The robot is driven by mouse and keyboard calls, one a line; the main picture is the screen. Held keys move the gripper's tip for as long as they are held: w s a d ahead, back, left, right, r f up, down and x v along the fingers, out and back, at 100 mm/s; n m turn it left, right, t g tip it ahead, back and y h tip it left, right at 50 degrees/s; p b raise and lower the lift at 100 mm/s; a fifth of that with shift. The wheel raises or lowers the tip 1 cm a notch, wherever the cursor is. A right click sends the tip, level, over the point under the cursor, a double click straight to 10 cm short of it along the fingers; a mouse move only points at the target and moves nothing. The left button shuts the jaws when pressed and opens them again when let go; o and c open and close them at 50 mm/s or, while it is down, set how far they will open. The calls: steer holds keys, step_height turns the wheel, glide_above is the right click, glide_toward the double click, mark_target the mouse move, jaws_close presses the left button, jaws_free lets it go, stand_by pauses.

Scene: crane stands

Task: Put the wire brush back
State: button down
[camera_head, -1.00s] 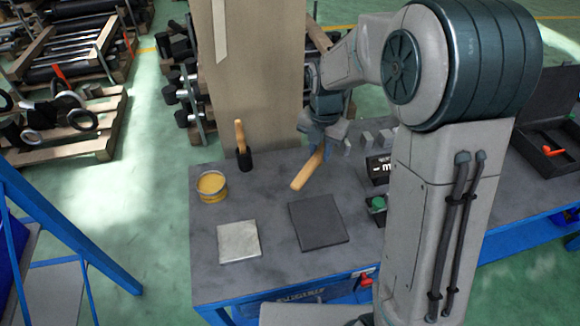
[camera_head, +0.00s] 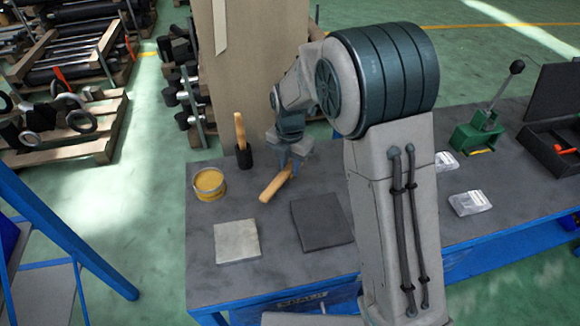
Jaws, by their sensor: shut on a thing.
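The wire brush (camera_head: 275,186) shows as a light wooden handle slanting down and to the left from my gripper (camera_head: 291,166). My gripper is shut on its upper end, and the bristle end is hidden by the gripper. The brush is over the table (camera_head: 205,268), behind the dark square plate; I cannot tell whether its lower end touches the top. A black cup (camera_head: 244,158) stands to the left of my gripper, with another wooden handle (camera_head: 239,130) upright in it.
A yellow tin (camera_head: 209,184) stands at the table's left edge. A pale plate (camera_head: 236,241) and a dark plate (camera_head: 321,219) lie in front. A green lever press (camera_head: 479,131), clear packets (camera_head: 469,203) and an open dark case (camera_head: 562,140) are at the right.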

mark_target(290, 166)
steer(key=shift+f, duration=0.15)
steer(key=c, duration=1.2)
jaws_free()
steer(key=shift+r, duration=0.2)
step_height(290, 166, up, 12)
steer(key=s+d+r+m+t, duration=0.1)
steer(key=s+d+r+m, duration=0.3)
steer(key=s+d+m, duration=0.9)
steer(key=s+d+f+m+t, duration=0.2)
steer(key=s+d+m, duration=0.3)
steer(key=m, duration=1.2)
steer(key=shift+s+f+b, duration=0.3)
steer(key=shift+s+f, duration=0.2)
steer(key=shift+s, duration=1.85)
